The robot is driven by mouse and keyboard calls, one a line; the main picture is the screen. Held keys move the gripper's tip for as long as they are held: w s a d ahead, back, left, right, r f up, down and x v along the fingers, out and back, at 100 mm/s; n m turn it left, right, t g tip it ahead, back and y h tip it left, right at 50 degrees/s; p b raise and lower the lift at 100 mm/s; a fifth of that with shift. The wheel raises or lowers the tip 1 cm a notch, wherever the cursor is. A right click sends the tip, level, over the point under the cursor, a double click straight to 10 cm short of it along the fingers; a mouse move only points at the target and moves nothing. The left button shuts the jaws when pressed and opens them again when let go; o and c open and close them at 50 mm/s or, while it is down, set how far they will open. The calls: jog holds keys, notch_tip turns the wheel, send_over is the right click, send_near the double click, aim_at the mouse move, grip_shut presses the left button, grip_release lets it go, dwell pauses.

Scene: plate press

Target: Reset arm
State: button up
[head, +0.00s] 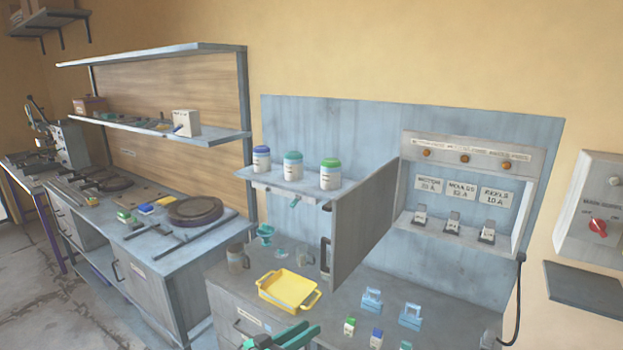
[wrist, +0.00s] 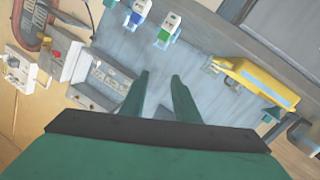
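My gripper (head: 283,338) shows as teal fingers at the bottom edge of the head view, in front of the grey bench and below the yellow tray (head: 262,293). In the wrist view, the two teal fingers of my gripper (wrist: 159,82) stand apart with a gap between them. Nothing is held in the gap. Much of my arm is outside the head view.
A fuse box (head: 468,185) with an open grey door (head: 362,222) is on the blue backboard. Pale blue fuse carriers (head: 371,300) and small coloured blocks (head: 349,327) stand on the bench. Lidded jars (head: 293,169) sit on a shelf. A red switch (head: 598,227) is at right.

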jog(key=s+d+f+n+t+y, duration=0.1)
jog(key=s+f+n+y, duration=0.25)
jog(key=f, duration=0.45)
jog(key=s+d+f+n+y, duration=0.1)
jog(key=s+f+n+y, duration=0.1)
jog(key=s+f, duration=0.45)
jog(key=s+f+n+y, duration=0.2)
jog(key=s+f+y, duration=0.2)
jog(key=s+f, duration=0.7)
jog(key=s+r+t+y, duration=0.1)
jog(key=s+r+y, duration=0.25)
jog(key=s, duration=1.45)
jog(key=s+r+m+t, duration=0.2)
jog(key=s+r, duration=0.8)
jog(key=r, duration=0.2)
jog(key=shift+s+r, duration=0.3)
jog(key=shift+s, duration=0.1)
jog(key=shift+m, duration=0.25)
